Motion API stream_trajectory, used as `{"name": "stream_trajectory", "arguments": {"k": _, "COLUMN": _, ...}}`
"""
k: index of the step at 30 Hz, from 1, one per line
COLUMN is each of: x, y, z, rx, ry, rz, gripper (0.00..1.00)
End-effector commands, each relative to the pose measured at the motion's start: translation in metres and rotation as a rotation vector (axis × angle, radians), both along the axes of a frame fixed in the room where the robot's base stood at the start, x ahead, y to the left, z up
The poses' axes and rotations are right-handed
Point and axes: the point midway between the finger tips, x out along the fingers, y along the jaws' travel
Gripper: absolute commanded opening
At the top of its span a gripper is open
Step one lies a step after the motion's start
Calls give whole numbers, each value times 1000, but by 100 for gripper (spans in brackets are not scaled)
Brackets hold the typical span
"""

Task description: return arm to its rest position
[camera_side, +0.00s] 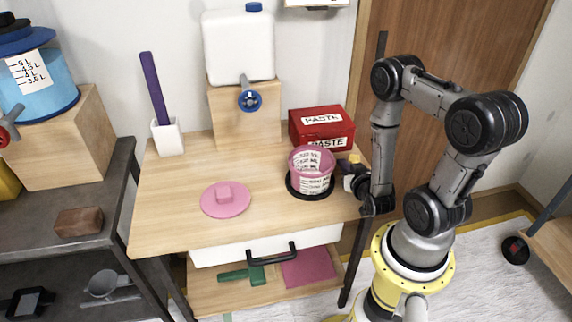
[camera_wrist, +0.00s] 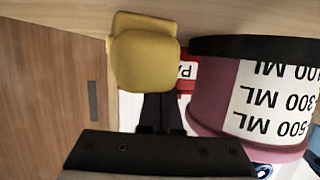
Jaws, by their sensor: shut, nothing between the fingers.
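My gripper (camera_side: 349,183) is at the right end of the wooden table, low and just right of the pink measuring pot. In the wrist view my gripper's dark fingers (camera_wrist: 158,105) are together with nothing between them. A small yellow object (camera_wrist: 145,62) shows just beyond the fingertips; I cannot tell whether they touch it. My arm is folded, with its elbow high and its forearm hanging down at the table's right edge.
The pink pot (camera_side: 311,174) with a black base ring stands close left of my gripper. A red paste box (camera_side: 321,127) is behind it. A pink lid (camera_side: 225,199) lies mid-table. A white jug (camera_side: 238,50) stands on a wooden block (camera_side: 245,125). The table's front left is clear.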

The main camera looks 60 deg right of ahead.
Motion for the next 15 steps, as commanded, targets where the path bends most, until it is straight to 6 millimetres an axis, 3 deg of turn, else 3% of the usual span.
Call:
{"name": "stream_trajectory", "arguments": {"k": 4, "x": 18, "y": -14, "z": 29, "rx": 3, "ry": -41, "rz": -43, "gripper": 0}}
{"name": "stream_trajectory", "arguments": {"k": 9, "x": 63, "y": 5, "z": 71, "rx": -44, "ry": -108, "rz": 110, "gripper": 0}}
{"name": "stream_trajectory", "arguments": {"k": 15, "x": 98, "y": 23, "z": 98, "rx": 49, "ry": -29, "rz": 191, "gripper": 0}}
